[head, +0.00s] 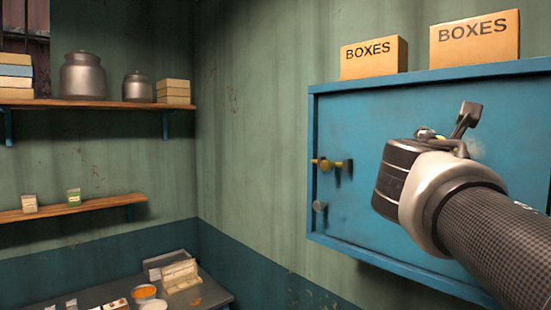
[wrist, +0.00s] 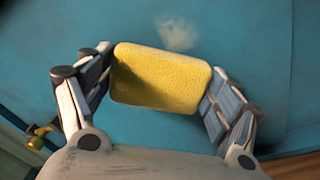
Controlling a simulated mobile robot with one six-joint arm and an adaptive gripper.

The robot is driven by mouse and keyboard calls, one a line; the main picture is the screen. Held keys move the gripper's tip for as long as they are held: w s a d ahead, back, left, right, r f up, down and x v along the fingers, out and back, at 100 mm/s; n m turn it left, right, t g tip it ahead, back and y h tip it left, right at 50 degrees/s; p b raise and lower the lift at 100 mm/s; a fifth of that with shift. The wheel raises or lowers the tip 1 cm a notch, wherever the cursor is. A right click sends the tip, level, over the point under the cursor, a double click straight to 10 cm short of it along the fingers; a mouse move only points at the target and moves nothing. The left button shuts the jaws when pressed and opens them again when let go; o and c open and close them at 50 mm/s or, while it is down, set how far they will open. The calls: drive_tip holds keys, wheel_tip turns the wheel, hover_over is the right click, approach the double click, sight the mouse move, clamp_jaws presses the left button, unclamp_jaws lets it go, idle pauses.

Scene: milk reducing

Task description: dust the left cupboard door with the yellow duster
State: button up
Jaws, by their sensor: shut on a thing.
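The yellow duster (wrist: 160,78) is a rounded block, held between both fingers of my gripper (wrist: 158,90). In the head view my gripper (head: 448,138) is in front of the blue cupboard door (head: 370,120), right of its handle, and the duster is mostly hidden behind it. I cannot tell whether the duster touches the door. A pale dusty smudge (wrist: 176,30) shows on the door just beyond the duster's upper edge in the wrist view; a faint pale patch (head: 477,148) also shows beside my gripper in the head view.
A yellow handle (head: 327,163) and a grey knob (head: 319,206) stick out at the door's left edge. Two boxes (head: 373,58) marked BOXES stand on the cupboard top. Shelves (head: 110,104) and a cluttered table (head: 215,290) are at left. My arm hides the lower right of the cupboard.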

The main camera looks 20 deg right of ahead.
drive_tip(key=s+a+r+m+g+h+b, duration=0.1)
drive_tip(key=s+a, duration=0.4)
drive_tip(key=s, duration=0.3)
drive_tip(key=shift+s+a+r+g, duration=0.2)
drive_tip(key=shift+r+g, duration=0.15)
drive_tip(key=shift+g, duration=0.05)
idle(0.4)
drive_tip(key=shift+m, duration=0.3)
drive_tip(key=w+a+f+p, duration=0.1)
drive_tip(key=w+a+f, duration=0.1)
drive_tip(key=w, duration=0.5)
drive_tip(key=w+a+f+p, duration=0.1)
drive_tip(key=w+a, duration=0.1)
drive_tip(key=w, duration=0.4)
drive_tip(key=shift+p+x, duration=0.55)
drive_tip(key=shift+x, duration=2.4)
